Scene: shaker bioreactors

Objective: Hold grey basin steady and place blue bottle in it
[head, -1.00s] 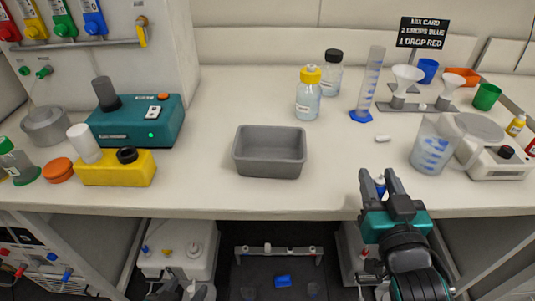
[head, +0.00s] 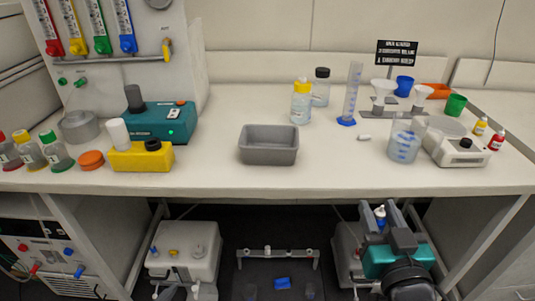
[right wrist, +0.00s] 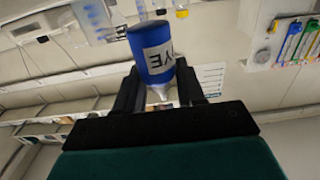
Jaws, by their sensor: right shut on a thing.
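The grey basin (head: 268,157) stands empty near the front middle of the bench in the head view. My right gripper (head: 384,211) is in front of and below the bench edge, right of the basin. It is shut on the blue bottle (head: 379,219), a small one with a pale tip. In the right wrist view the blue bottle (right wrist: 152,50) sits between the fingers of the right gripper (right wrist: 158,86), its white label partly showing. The basin is not clearly visible there. My left gripper is not in view.
A yellow block (head: 141,158) and teal device (head: 158,121) stand left of the basin. Behind it are a yellow-capped bottle (head: 301,104) and a blue-footed cylinder (head: 352,95). A beaker (head: 405,143) and scale (head: 463,152) stand right. The bench around the basin is clear.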

